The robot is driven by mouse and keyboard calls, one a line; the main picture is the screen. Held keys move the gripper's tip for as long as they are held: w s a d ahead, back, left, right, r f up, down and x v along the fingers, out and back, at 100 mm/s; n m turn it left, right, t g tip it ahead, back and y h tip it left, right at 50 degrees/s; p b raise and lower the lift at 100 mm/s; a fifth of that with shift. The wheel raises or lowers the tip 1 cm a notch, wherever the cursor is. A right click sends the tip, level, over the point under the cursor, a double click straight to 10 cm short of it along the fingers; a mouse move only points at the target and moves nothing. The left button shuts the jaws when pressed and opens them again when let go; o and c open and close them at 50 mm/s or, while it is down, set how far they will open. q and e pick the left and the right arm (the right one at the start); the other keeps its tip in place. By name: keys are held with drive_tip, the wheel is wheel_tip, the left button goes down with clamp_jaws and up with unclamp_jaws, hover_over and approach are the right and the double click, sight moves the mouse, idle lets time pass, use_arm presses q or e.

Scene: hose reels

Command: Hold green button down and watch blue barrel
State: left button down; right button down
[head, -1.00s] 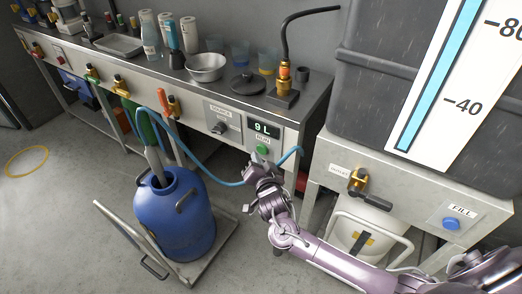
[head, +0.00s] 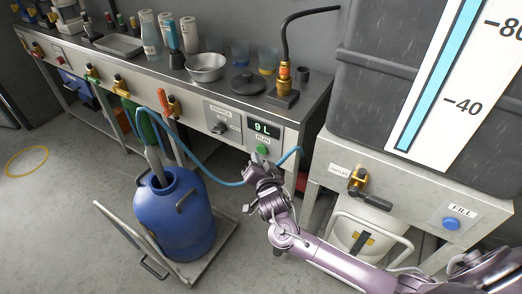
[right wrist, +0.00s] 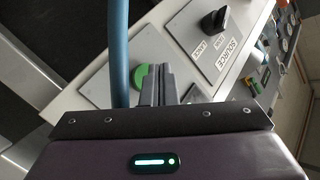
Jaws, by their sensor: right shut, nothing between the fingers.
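My left gripper is not in view.
A blue hose (head: 208,173) runs from the barrel past my right gripper; it also crosses the right wrist view (right wrist: 118,50). A source knob (head: 219,128) is left of the button. A tank with a blue FILL button (head: 451,223) stands right. Floor is clear left of the trolley (head: 212,252).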

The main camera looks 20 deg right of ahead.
drive_tip(key=shift+w+d, duration=0.1)
drive_tip(key=shift+w+d, duration=0.2)
drive_tip(key=shift+d, duration=0.05)
drive_tip(key=shift+w+d, duration=0.35)
drive_tip(key=shift+d, duration=0.2)
idle(2.0)
drive_tip(key=shift+s+a, duration=0.1)
drive_tip(key=shift+a, duration=0.05)
idle(3.0)
drive_tip(key=shift+s+a+p, duration=0.4)
drive_tip(key=shift+s+a, duration=0.15)
drive_tip(key=shift+a, duration=0.15)
drive_tip(key=shift+s+a+p, duration=0.4)
drive_tip(key=shift+s+a, duration=0.4)
drive_tip(key=shift+a, duration=0.2)
drive_tip(key=shift+s+a+p, duration=0.35)
drive_tip(key=shift+s+a, duration=0.4)
drive_tip(key=shift+a, duration=0.25)
